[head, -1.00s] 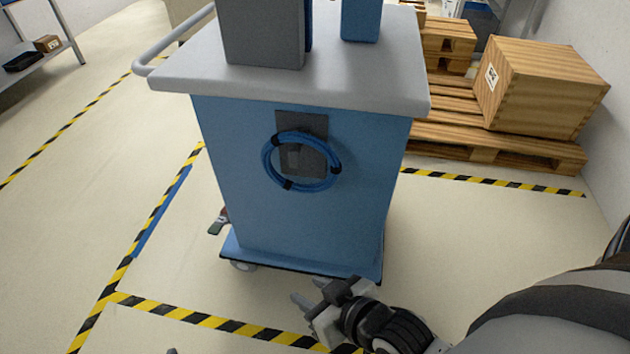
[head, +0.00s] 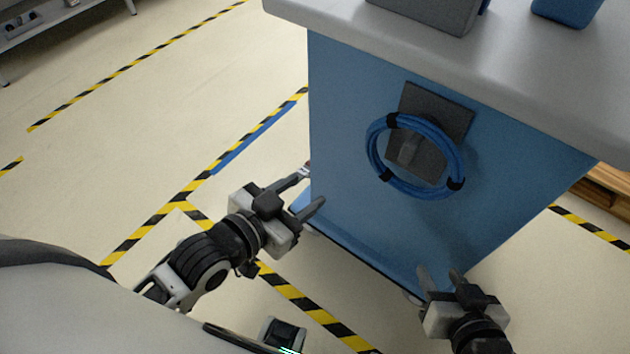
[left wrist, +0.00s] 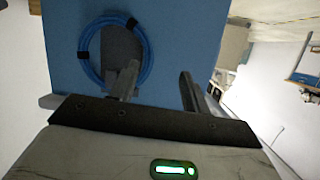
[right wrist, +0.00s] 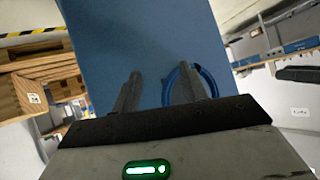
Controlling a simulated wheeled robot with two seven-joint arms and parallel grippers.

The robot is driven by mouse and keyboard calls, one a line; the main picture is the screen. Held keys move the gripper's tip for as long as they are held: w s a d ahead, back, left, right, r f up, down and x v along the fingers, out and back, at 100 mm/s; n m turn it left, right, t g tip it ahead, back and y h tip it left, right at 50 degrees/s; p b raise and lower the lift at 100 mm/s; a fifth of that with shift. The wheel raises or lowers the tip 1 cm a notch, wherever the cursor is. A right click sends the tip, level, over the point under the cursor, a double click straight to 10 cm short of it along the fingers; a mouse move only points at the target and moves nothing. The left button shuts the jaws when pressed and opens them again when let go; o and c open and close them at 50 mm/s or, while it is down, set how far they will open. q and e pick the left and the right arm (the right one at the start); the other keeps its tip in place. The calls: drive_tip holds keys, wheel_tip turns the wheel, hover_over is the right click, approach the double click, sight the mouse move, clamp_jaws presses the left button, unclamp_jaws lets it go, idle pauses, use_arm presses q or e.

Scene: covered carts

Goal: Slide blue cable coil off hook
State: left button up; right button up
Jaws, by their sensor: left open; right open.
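The blue cable coil (head: 449,147), bound with black ties, hangs around the hook (head: 406,151) on a dark grey plate (head: 440,104) on the cart's blue side panel. The coil also shows in the left wrist view (left wrist: 84,65) and, partly hidden behind a finger, in the right wrist view (right wrist: 205,78). My left gripper (head: 312,190) is open and empty, left of and below the coil, near the panel's left edge. My right gripper (head: 438,273) is open and empty, below the coil near the panel's lower edge. Neither touches the coil.
The blue cart (head: 340,130) has a grey top (head: 520,60) overhanging the panel, with a grey box (head: 430,12) and a blue container (head: 566,10) on it. Wooden pallets (head: 606,188) stand at the right. Open floor with striped tape lies to the left.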

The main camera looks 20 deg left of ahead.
sight(370, 138)
use_arm(q)
drive_tip(key=w+d+m+h+b, duration=0.1)
drive_tip(key=w+d+b, duration=0.1)
drive_tip(key=w, duration=0.3)
drive_tip(key=w+d+r+m+t+h+b, duration=0.1)
drive_tip(key=w+d+m+b, duration=0.1)
drive_tip(key=w+d+b, duration=0.1)
drive_tip(key=w+d+m+t+h+b, duration=0.1)
drive_tip(key=w+d+b, duration=0.1)
drive_tip(key=w, duration=0.5)
drive_tip(key=shift+w+d+r+h+b, duration=0.15)
drive_tip(key=shift+w+d+r+b, duration=0.05)
drive_tip(key=shift+d, duration=0.25)
drive_tip(key=shift+w+d+r+h+b, duration=0.15)
drive_tip(key=shift+d+b, duration=0.05)
drive_tip(key=shift+d, duration=0.25)
drive_tip(key=shift+w+d, duration=0.1)
clamp_jaws()
drive_tip(key=shift+r, duration=0.15)
use_arm(e)
wheel_tip(370, 138, down, 10)
drive_tip(key=a+g, duration=0.1)
drive_tip(key=a, duration=0.1)
drive_tip(key=shift+a+y, duration=0.15)
drive_tip(key=shift+y, duration=0.25)
use_arm(q)
drive_tip(key=shift+r, duration=0.1)
